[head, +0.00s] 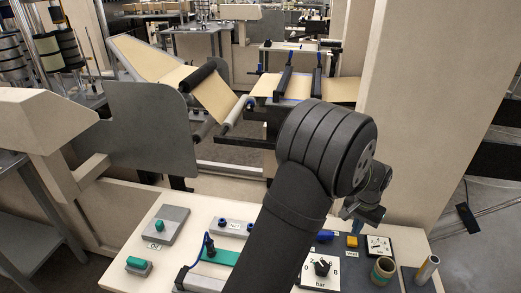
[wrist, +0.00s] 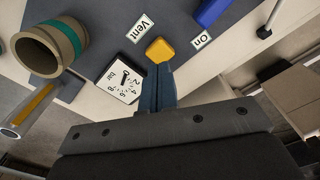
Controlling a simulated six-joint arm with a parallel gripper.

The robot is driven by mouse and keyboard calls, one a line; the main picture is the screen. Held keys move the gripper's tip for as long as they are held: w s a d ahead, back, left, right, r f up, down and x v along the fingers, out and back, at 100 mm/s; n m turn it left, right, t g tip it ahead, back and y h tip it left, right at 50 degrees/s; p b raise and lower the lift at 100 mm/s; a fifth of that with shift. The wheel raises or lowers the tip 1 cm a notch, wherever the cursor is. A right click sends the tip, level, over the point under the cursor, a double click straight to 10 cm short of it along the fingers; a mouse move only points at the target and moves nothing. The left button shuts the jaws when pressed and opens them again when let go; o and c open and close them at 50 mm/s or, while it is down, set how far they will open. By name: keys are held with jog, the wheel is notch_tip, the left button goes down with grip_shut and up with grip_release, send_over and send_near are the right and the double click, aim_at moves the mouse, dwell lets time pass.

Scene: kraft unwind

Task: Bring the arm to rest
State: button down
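My gripper (wrist: 157,88) shows its two blue fingers pressed together in the wrist view, with nothing between them. In that view the fingertips point at a yellow button (wrist: 160,50), and I cannot tell whether they touch it.
A tape roll (head: 383,270) and a tube (head: 427,268) stand at the panel's right. A black-knobbed dial (head: 321,267), a blue part (head: 325,236) and green buttons (head: 138,263) are also on it. Behind are brown web (head: 213,98) and rollers; a beige column (head: 415,100) rises at right.

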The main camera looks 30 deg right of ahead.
aim_at(352, 240)
jog(key=shift+f, duration=1.75)
jog(key=w+a+r+n+t+h, duration=0.1)
jog(key=w+a+r+n, duration=0.1)
jog(key=w+a+r, duration=0.35)
jog(key=w+a+r+n, duration=0.1)
jog(key=w+a+r, duration=0.1)
jog(key=a+r, duration=0.7)
jog(key=w+a+r+n+t+h, duration=0.1)
jog(key=w+a+r+n, duration=0.2)
jog(key=a, duration=0.8)
jog(key=s+a+n+t, duration=0.1)
jog(key=s+a, duration=0.3)
jog(key=a, duration=0.7)
jog(key=s+a+f+n+t, duration=0.1)
jog(key=s+a+n+t, duration=0.1)
jog(key=a, duration=1)
jog(key=s+n, duration=0.1)
jog(key=s, duration=0.1)
jog(key=shift+s+a+f, duration=0.25)
jog(key=shift+s, duration=0.15)
